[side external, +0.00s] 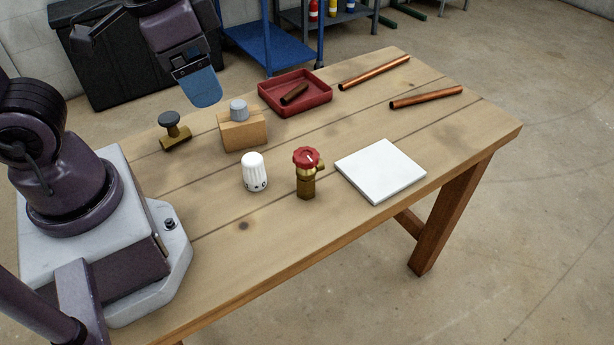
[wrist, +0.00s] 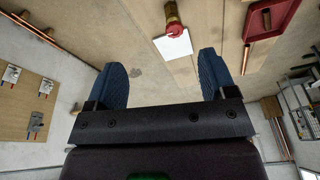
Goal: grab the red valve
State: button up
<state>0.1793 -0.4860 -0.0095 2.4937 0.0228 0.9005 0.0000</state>
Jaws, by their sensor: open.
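The red valve (side external: 307,159) stands upright on the table, with a round red handwheel on a brass body. In the wrist view the red valve (wrist: 175,29) shows near the top, beyond the fingers and in front of the white tile. My gripper (side external: 206,100) is raised over the far left side of the table, well apart from the valve. In the wrist view my gripper (wrist: 162,75) has its two blue fingers spread wide with nothing between them.
A white tile (side external: 381,170) lies right of the valve, and a white knob (side external: 254,173) stands left. Behind are a wooden block (side external: 243,134) with a grey cap, a dark-capped brass valve (side external: 174,136) and a red tray (side external: 310,105). Copper pipes (side external: 426,97) lie far right. The front is clear.

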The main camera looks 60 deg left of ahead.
notch_tip(320, 180, down, 10)
jog(key=s+d+m+g+y, duration=0.1)
jog(key=s+m+g+y, duration=0.2)
jog(key=m+g+y, duration=0.25)
jog(key=m+t+y, duration=0.5)
jog(key=m+t, duration=1.3)
jog(key=m, duration=0.5)
send_near(301, 166)
jog(key=s+a, duration=0.2)
jog(key=s+a+f, duration=0.1)
jog(key=s+a, duration=0.2)
jog(key=shift+s+a+f, duration=0.1)
jog(key=shift+s+f, duration=0.05)
jog(key=shift+f, duration=0.05)
jog(key=d+h, duration=0.1)
jog(key=w+d+m+t+h, duration=0.1)
jog(key=d+h, duration=0.1)
jog(key=shift+w+f, duration=0.1)
jog(key=shift+w, duration=0.15)
jog(key=shift+w+d+t+h, duration=0.2)
jog(key=shift+w+t+h, duration=0.05)
jog(key=x, duration=0.6)
jog(key=shift+w+a+r, duration=0.15)
jog(key=shift+w+r, duration=0.1)
jog(key=shift+w, duration=0.05)
jog(key=shift+x, duration=3.05)
jog(key=shift+w, duration=0.1)
